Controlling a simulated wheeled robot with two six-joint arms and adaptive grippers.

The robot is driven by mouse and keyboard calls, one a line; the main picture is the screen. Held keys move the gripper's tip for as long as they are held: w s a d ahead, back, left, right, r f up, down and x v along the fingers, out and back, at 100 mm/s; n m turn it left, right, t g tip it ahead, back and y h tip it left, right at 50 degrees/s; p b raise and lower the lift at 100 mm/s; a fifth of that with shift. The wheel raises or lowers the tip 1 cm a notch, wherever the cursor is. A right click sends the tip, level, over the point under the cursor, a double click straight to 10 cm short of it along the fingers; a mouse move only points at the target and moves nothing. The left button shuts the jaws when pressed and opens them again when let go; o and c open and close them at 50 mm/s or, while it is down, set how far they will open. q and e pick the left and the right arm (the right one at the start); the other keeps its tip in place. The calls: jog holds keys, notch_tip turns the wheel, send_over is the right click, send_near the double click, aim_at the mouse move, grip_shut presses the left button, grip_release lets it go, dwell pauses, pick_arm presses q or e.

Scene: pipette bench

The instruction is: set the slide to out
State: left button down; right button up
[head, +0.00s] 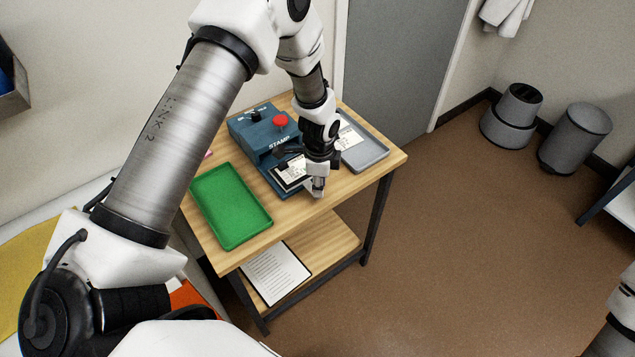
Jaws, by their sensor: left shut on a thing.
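A blue stamping machine (247,131) with a red button, a black knob and the word STAMP stands on the wooden table. Its slide (285,191) is low at the front, with a white card (291,173) showing on it. My left gripper (317,190) points down at the slide's front right end and is shut on it; the exact grip point is mostly hidden by the gripper. The arm also hides the machine's right side. My right gripper is not in view; only part of that arm shows at the lower right.
A green tray (228,238) lies left of the machine. A grey tray (372,160) with a white card in it lies to the right. A printed sheet (268,274) rests on the lower shelf.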

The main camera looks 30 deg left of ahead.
pick_arm(q)
jog(key=c, duration=1.2)
grip_release()
jog(key=shift+s+f, duration=0.4)
jog(key=shift+s, duration=0.1)
jog(key=shift+o, duration=1.3)
jog(key=shift+w, duration=0.2)
notch_tip(320, 180, up, 12)
jog(key=shift+w+a, duration=0.1)
